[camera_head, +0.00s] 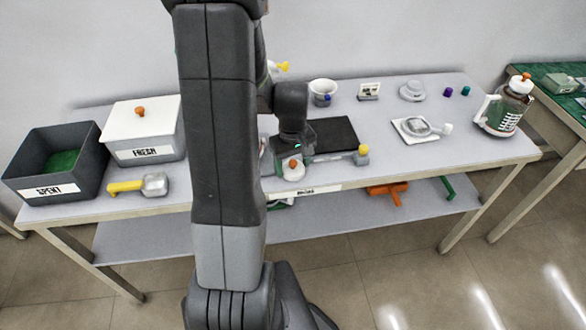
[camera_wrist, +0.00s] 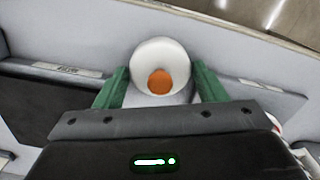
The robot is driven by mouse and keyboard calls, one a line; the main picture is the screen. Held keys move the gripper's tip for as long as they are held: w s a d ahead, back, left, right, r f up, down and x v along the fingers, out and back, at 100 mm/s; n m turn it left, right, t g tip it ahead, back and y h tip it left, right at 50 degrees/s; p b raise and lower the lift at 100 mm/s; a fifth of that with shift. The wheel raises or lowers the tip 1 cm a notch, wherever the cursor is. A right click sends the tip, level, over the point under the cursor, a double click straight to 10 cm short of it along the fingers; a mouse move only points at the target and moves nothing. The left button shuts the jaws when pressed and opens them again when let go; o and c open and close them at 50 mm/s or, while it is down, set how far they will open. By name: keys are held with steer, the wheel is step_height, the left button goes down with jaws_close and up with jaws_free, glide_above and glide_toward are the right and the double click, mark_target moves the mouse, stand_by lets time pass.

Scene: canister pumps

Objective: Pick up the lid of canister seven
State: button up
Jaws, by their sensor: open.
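A round white lid with an orange knob (camera_wrist: 160,82) lies between the two green fingers of my gripper (camera_wrist: 161,76) in the wrist view. A finger stands on either side, with the knob roughly midway; I cannot tell whether they touch the lid. My gripper is open. In the head view the same white piece (camera_head: 291,174) sits near the table's front edge, just below my gripper. No number seven is readable on it, and what is under the lid is hidden.
On the table (camera_head: 470,148) are a dark mat (camera_head: 332,134), a yellow-ended tool (camera_head: 361,155), a FRESH box (camera_head: 145,135), a SPENT bin (camera_head: 52,165), a yellow-handled scoop (camera_head: 153,185) and a carafe (camera_head: 503,108). A white label (camera_head: 318,189) marks the front edge. The right front is clear.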

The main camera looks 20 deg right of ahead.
steer(key=c, duration=0.6)
